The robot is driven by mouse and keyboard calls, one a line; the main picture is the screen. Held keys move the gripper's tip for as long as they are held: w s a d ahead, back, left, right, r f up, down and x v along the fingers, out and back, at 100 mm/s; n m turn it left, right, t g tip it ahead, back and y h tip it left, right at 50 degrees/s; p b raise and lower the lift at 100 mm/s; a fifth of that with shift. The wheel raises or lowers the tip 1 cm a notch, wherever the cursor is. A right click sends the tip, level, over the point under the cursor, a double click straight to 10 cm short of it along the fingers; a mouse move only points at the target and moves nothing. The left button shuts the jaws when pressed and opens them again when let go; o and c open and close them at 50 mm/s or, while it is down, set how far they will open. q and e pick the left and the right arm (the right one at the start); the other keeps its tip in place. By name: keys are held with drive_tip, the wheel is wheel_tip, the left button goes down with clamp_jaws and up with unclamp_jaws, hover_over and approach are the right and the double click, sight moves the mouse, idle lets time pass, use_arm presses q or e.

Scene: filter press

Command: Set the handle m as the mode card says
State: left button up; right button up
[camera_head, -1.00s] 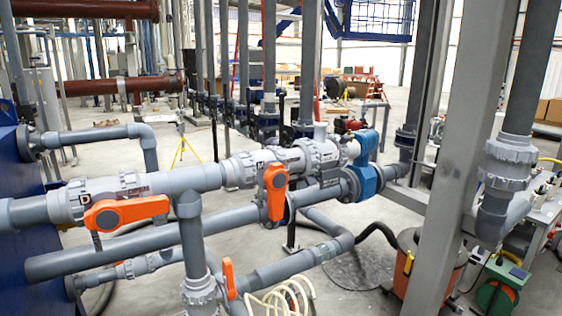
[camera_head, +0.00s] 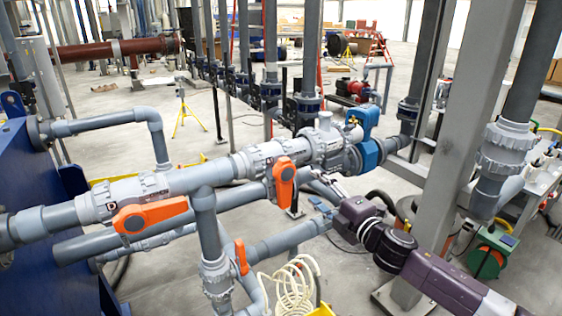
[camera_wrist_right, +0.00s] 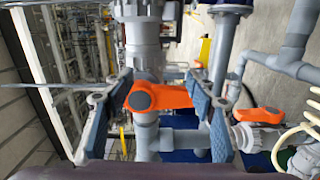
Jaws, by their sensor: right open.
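The handle m (camera_head: 284,183) is an orange lever on the middle valve of the upper grey pipe. In the head view it points down, across the pipe. In the wrist view it is the orange lever (camera_wrist_right: 160,96), seen between the two open fingers and apparently untouched. My right gripper (camera_head: 325,195) is open and empty, just right of the handle; its fingers also frame the wrist view (camera_wrist_right: 157,110). My left gripper is not in view. I cannot make out a mode card.
Another orange handle (camera_head: 150,215) lies along the pipe by the D mark. A lower orange handle (camera_head: 241,257) is on the vertical branch. A blue valve body (camera_head: 364,132) stands behind my gripper. A grey column (camera_head: 470,110) rises close to my right arm.

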wheel_tip(320, 180, up, 4)
drive_tip(key=f+n+y, duration=0.1)
drive_tip(key=n, duration=0.1)
drive_tip(key=m+b, duration=0.9)
drive_tip(key=m, duration=0.9)
approach(287, 193)
drive_tip(key=x, duration=0.4)
drive_tip(key=shift+m, duration=0.5)
drive_tip(key=x, duration=0.6)
drive_tip(key=shift+w+a, duration=0.1)
drive_tip(key=shift+a, duration=0.05)
drive_tip(key=shift+w+a+r, duration=0.1)
drive_tip(key=shift+w+a, duration=0.15)
